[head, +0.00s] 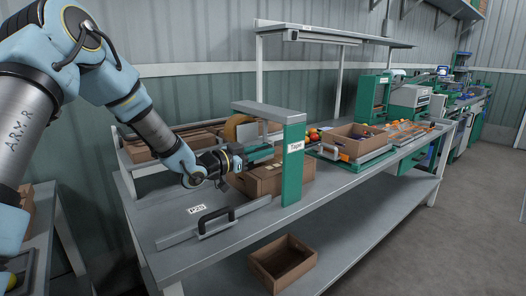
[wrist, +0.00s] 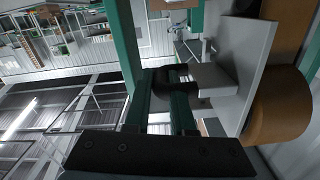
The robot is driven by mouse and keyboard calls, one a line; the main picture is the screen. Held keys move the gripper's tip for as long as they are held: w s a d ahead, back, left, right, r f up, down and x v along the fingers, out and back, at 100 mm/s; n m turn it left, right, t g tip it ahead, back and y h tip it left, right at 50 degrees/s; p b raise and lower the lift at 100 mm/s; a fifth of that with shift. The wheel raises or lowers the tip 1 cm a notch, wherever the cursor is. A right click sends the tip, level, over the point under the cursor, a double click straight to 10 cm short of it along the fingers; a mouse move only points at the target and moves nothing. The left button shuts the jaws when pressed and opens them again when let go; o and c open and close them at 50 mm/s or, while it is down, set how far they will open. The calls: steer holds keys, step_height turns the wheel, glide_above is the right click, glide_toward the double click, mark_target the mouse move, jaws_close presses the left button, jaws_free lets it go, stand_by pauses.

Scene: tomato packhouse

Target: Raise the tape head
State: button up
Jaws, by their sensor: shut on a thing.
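The tape station is an arch with green posts and a grey top beam (head: 268,112), labelled "Tape". Its tape head shows in the wrist view as a grey plate (wrist: 252,65) with a grey block, a black handle (wrist: 172,78) and a brown tape roll (wrist: 280,108). In the head view my gripper hides the handle. A closed cardboard box (head: 268,180) stands under the arch.
A grey bar with a black handle (head: 214,220) lies at the bench's front left. An open carton (head: 355,140) stands right of the arch. Another open carton (head: 283,262) sits on the lower shelf. Flat cardboard (head: 140,150) lies in a rack behind my arm.

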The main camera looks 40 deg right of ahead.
jaws_close()
stand_by(0.8)
step_height(320, 180, up, 6)
steer(key=shift+f+p, duration=0.1)
steer(key=shift+p, duration=0.4)
steer(key=o, duration=0.7)
jaws_free()
steer(key=shift+a, duration=0.1)
